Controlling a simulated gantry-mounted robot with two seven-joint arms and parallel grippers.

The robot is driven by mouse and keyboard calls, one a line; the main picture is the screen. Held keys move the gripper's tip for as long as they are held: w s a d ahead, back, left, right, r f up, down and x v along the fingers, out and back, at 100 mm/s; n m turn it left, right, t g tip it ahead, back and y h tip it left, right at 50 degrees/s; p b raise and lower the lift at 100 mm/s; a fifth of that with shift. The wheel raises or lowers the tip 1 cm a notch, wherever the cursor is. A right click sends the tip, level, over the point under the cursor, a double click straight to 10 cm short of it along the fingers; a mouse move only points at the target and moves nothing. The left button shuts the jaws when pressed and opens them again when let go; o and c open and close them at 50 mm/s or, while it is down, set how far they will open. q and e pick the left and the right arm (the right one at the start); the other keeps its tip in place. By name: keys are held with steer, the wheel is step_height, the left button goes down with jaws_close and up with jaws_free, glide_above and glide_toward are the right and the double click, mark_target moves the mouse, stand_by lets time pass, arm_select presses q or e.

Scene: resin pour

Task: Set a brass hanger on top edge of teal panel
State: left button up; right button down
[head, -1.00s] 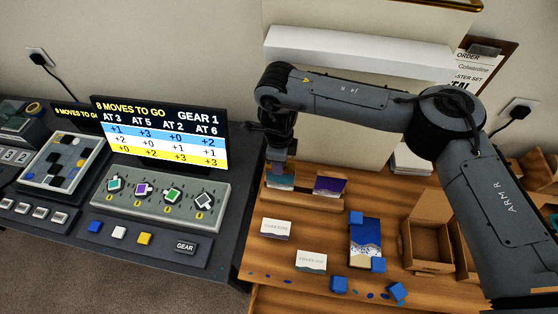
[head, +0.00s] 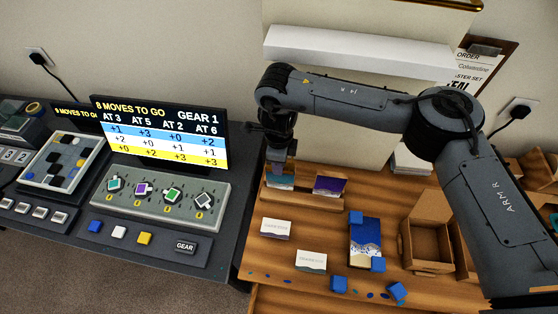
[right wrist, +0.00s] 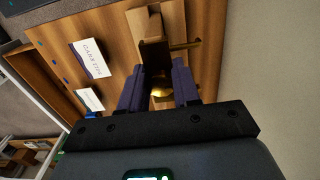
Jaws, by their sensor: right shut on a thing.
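The teal panel (head: 281,181) stands upright in the left part of the wooden rack (head: 300,200) on the table. My right gripper (head: 279,170) points down right above the panel's top edge and hides part of it. In the right wrist view my right gripper (right wrist: 159,85) is shut on a small brass hanger (right wrist: 160,92), of which only a yellow glint shows between the dark fingers. Whether the hanger touches the panel cannot be told. My left gripper is not in view.
A purple panel (head: 329,185) stands in the rack's right part. In front lie two white cards (head: 276,229), a blue-and-white panel (head: 365,241) and several blue blocks (head: 339,285). An open cardboard box (head: 427,240) stands at right. A dark console (head: 150,205) fills the left.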

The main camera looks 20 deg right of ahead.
steer(key=shift+f, duration=0.15)
steer(key=c, duration=0.7)
jaws_free()
steer(key=shift+c, duration=0.2)
steer(key=shift+r+p, duration=0.75)
steer(key=shift+r, duration=0.15)
step_height(320, 180, up, 6)
steer(key=p, duration=0.5)
steer(key=shift+r, duration=0.2)
